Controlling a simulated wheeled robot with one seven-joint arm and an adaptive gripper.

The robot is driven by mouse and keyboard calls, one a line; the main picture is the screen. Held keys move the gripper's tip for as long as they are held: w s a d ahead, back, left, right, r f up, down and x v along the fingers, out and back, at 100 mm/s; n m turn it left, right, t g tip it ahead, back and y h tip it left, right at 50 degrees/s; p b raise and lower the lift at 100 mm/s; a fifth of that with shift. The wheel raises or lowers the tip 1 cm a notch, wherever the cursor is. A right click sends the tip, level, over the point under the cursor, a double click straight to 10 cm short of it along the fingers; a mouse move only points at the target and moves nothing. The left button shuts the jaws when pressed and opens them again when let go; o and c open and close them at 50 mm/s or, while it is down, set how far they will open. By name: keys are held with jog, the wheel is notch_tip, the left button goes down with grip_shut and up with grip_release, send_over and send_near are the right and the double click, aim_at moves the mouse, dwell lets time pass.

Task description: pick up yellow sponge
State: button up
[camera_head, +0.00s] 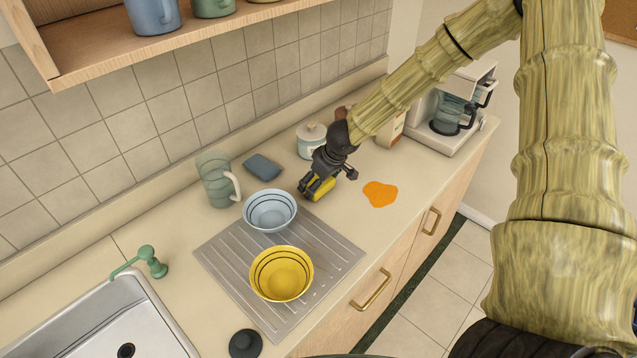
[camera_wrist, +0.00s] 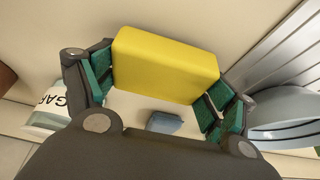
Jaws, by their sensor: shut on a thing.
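The yellow sponge (camera_head: 318,188) is a small block in my gripper (camera_head: 326,187), over the counter between the light blue bowl and the orange spill. In the wrist view the sponge (camera_wrist: 166,64) sits between the green pads of my gripper (camera_wrist: 160,82), which is shut on it. In the head view the gripper hides part of the sponge. I cannot tell whether the sponge touches the counter.
A light blue bowl (camera_head: 270,210) and a yellow bowl (camera_head: 281,273) stand on a grey drainboard (camera_head: 215,250). A green pitcher (camera_head: 215,180), blue-grey sponge (camera_head: 263,166), sugar jar (camera_head: 310,140) and coffee maker (camera_head: 455,110) are nearby. An orange spill (camera_head: 380,194) lies right of my gripper.

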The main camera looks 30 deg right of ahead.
notch_tip(320, 180, up, 3)
jog(key=shift+f, duration=0.15)
jog(key=s+b, duration=0.1)
jog(key=s, duration=0.4)
jog(key=s+r+b, duration=0.1)
jog(key=s, duration=0.4)
jog(key=s+d+b, duration=0.1)
jog(key=s+b, duration=0.1)
jog(key=s, duration=0.4)
jog(key=shift+r, duration=0.3)
jog(key=shift+d, duration=0.1)
jog(key=shift+c, duration=0.8)
